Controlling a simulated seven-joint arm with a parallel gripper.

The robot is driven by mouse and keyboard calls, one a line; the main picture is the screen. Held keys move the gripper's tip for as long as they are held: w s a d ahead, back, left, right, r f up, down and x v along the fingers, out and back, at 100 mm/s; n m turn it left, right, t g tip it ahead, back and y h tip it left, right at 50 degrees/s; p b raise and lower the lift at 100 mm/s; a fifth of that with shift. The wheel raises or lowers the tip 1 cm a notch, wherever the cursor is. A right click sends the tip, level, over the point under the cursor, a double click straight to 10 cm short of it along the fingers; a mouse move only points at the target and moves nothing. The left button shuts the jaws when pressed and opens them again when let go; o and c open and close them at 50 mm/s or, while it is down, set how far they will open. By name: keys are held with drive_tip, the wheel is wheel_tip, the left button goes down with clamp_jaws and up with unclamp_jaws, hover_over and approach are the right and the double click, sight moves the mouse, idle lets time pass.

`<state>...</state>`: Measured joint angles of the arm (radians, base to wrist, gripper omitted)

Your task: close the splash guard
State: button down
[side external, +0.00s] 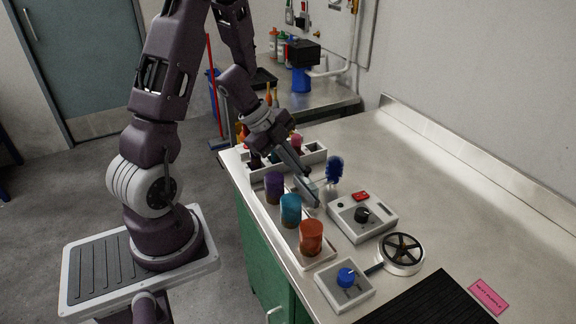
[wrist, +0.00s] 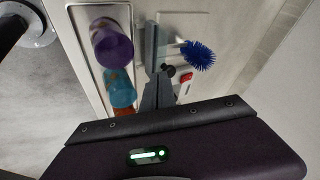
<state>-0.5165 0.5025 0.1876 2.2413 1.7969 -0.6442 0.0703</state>
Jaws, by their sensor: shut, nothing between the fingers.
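My gripper (side external: 314,202) reaches down over the bench with its fingers together and nothing between them. In the wrist view its fingertips (wrist: 158,78) point toward a grey upright strip. The splash guard is hard to make out. A pale, see-through panel (wrist: 170,34) beside that strip may be it. In the side external view my fingers and the cups hide most of that spot. I cannot tell the panel's angle or whether my fingers touch it. A blue bristly brush (side external: 334,168) stands just beyond my fingers and shows in the wrist view (wrist: 199,55).
Purple (side external: 274,187), teal (side external: 291,210) and orange (side external: 311,237) cups stand in a white tray beside my fingers. A control box with a black knob (side external: 362,215), a blue-knob box (side external: 346,277) and a round wheel (side external: 401,254) lie nearer.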

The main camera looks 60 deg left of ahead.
sight(307, 167)
drive_tip(key=shift+w, duration=1.65)
